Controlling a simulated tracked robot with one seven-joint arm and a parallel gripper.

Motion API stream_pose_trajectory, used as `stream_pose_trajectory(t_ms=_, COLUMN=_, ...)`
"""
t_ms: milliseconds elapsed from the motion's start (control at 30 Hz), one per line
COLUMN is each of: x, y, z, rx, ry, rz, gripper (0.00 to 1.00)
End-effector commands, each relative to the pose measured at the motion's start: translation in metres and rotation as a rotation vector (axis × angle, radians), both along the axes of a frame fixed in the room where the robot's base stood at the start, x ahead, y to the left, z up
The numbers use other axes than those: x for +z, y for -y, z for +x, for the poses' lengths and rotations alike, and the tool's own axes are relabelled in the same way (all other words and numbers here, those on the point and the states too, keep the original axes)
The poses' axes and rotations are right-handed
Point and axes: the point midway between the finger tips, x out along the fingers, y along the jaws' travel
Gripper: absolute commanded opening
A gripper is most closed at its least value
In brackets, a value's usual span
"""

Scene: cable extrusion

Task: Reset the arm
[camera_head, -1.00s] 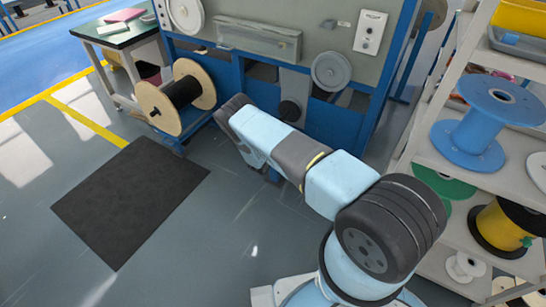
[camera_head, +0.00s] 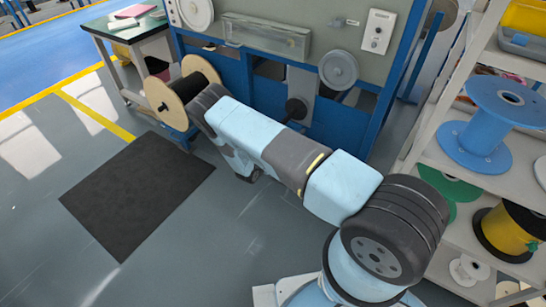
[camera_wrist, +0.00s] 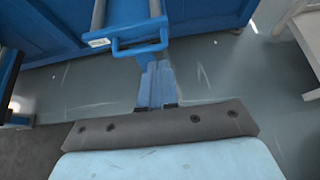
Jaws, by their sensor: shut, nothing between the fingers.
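My arm (camera_head: 250,130) stretches from the lower right toward the upper left in the head view, its far joint in front of the wooden spool (camera_head: 162,105). My gripper (camera_wrist: 157,68) is at the centre of the wrist view, its two narrow fingers together with nothing between them. It points toward a blue bracket with a handle (camera_wrist: 140,45) low on the machine. In the head view my gripper is mostly hidden behind the arm.
The blue-framed machine (camera_head: 345,120) stands just beyond my arm. A shelf with spools, including a blue spool (camera_head: 482,135), is close on the right. A green-topped table (camera_head: 125,30) stands at the upper left. Floor around the black mat (camera_head: 135,195) is clear.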

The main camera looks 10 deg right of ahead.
Motion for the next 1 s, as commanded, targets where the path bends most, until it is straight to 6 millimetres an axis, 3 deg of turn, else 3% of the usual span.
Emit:
stream_pose_trajectory(t_ms=267, x=0.005, y=-0.004, z=-0.001, rx=-0.004, ry=0.004, rz=0.003, gripper=0.00)
stream_pose_trajectory(t_ms=367, x=0.019, y=-0.003, z=0.005, rx=-0.031, ry=0.020, rz=0.018, gripper=0.00)
stream_pose_trajectory(t_ms=467, x=0.047, y=-0.002, z=0.014, rx=-0.087, ry=0.052, rz=0.048, gripper=0.00)
stream_pose_trajectory(t_ms=700, x=0.137, y=0.010, z=0.032, rx=-0.278, ry=0.147, rz=0.150, gripper=0.00)
stream_pose_trajectory(t_ms=1000, x=0.247, y=0.032, z=0.037, rx=-0.510, ry=0.257, rz=0.283, gripper=0.00)
